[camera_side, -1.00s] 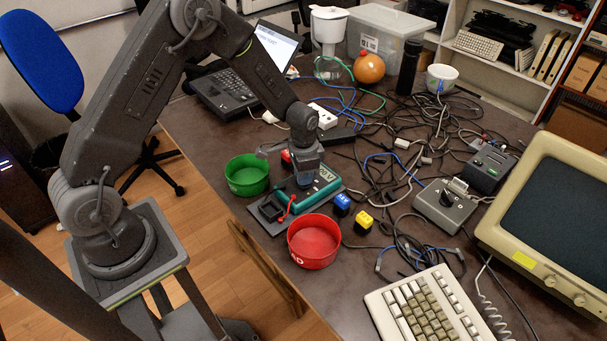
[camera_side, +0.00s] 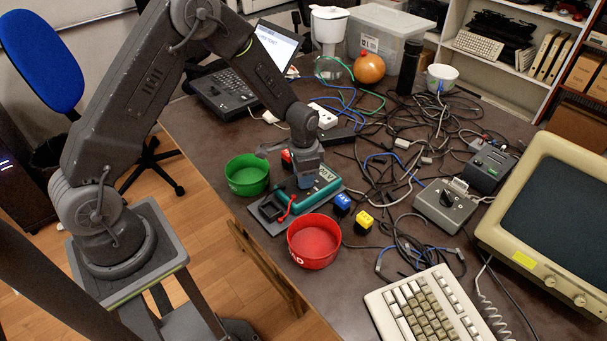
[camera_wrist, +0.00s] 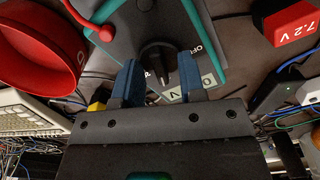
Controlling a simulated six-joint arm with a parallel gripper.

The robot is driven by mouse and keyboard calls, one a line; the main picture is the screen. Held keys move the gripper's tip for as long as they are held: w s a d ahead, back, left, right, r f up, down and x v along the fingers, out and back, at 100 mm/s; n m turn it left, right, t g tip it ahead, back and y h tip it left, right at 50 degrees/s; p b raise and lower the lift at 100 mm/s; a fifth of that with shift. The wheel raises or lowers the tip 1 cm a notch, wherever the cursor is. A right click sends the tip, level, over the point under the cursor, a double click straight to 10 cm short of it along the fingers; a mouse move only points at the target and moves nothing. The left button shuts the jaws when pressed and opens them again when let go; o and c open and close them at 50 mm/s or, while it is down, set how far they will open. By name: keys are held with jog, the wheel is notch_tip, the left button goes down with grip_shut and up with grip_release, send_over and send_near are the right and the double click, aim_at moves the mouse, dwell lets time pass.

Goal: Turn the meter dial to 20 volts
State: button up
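The teal and dark meter (camera_side: 296,202) lies on a dark board on the table, between a green bowl and a red bowl. Its display (camera_side: 327,174) shows beside my gripper (camera_side: 305,184), which is low over the meter's face. In the wrist view, the black round dial (camera_wrist: 158,55) has a pointer and lies between the two blue fingertips of my gripper (camera_wrist: 159,72). The fingers are apart, with a gap on each side of the dial. The face carries OFF and V marks. I cannot read which mark the pointer meets. In the side view the gripper hides the dial.
The green bowl (camera_side: 247,187) and red bowl (camera_side: 329,250) stand close on either side. Tangled cables (camera_side: 400,160) cover the table beyond. A red lead (camera_wrist: 88,18) reaches the meter.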

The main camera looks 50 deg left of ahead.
notch_tip(320, 180, up, 14)
dwell(0.5)
jog(key=shift+f, duration=0.1)
jog(key=s+d+r+n+t, duration=0.2)
jog(key=s+r, duration=0.7)
jog(key=r, duration=0.2)
jog(key=s+d+r+n+t, duration=0.2)
jog(key=s+r+t, duration=0.1)
jog(key=s, duration=1)
jog(key=shift+s+d+r+n+t, duration=0.2)
jog(key=shift+s+r+n+t, duration=0.15)
jog(key=shift+r, duration=0.25)
